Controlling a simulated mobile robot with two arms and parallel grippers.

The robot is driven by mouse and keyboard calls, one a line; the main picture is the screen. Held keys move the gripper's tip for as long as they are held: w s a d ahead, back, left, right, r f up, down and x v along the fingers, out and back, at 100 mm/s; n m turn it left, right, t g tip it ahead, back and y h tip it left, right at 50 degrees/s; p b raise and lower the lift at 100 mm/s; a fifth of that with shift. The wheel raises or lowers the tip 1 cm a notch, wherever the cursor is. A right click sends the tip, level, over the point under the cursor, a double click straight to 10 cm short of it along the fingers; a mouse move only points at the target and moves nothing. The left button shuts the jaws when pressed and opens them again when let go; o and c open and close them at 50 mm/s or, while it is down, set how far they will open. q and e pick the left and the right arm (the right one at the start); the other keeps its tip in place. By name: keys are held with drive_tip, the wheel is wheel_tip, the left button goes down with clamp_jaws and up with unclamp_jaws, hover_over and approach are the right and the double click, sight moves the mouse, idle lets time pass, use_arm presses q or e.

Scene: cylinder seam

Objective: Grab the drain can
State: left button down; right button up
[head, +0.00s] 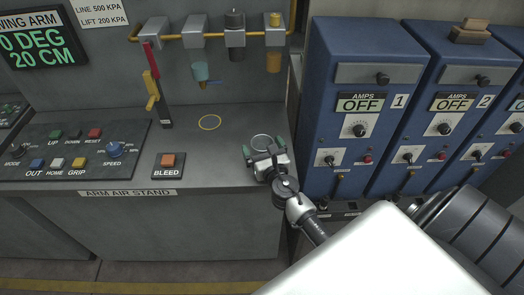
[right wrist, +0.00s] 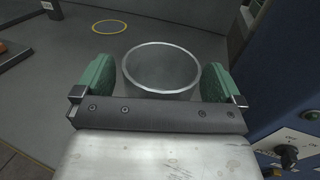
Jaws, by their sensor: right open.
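The drain can looks like a grey, open-topped metal cylinder (right wrist: 161,72) in the right wrist view, upright and empty inside as far as I see. In the head view the can (head: 261,141) stands near the right end of the grey bench top. My right gripper (head: 262,149) is open around it. In the right wrist view its green finger pads (right wrist: 157,80) stand on either side of the can, with a small gap on each side. The can's lower part is hidden by the gripper. My left gripper is not in view.
A yellow ring mark (head: 210,122) lies on the bench left of the can, below a hanging filter bowl (head: 200,71). A red BLEED button box (head: 168,165) and a control panel (head: 75,150) are further left. Blue AMPS cabinets (head: 362,110) stand close on the right.

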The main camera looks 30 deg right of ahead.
drive_tip(key=c, duration=1)
drive_tip(key=shift+c, duration=0.2)
